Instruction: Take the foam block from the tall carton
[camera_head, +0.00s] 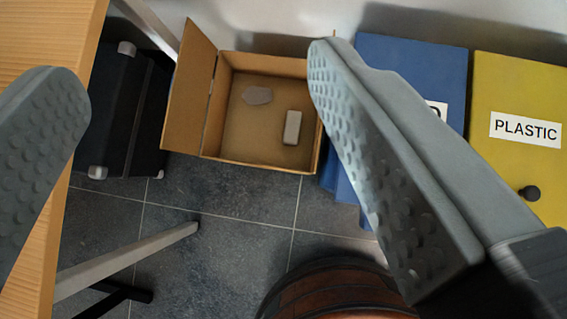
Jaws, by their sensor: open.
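The tall carton (212,120) stands open on the floor against the wall, seen from above, with a flap folded out on its left. Inside on its bottom lie a pale, light grey block (292,127), which looks like the foam block, and a flat grey irregular piece (257,95) to its left. My gripper (200,85) is open and empty, its two dimpled fingers wide apart, one at the left edge and one at the right. The carton shows between the fingers, well beyond them. The right finger covers part of the carton's right side.
A wooden table edge (50,30) runs along the left, with a grey leg (130,258) below. A black case (122,115) stands left of the carton. A blue bin (410,62) and a yellow bin labelled PLASTIC (510,90) stand right. A round brown object (335,295) is at the bottom.

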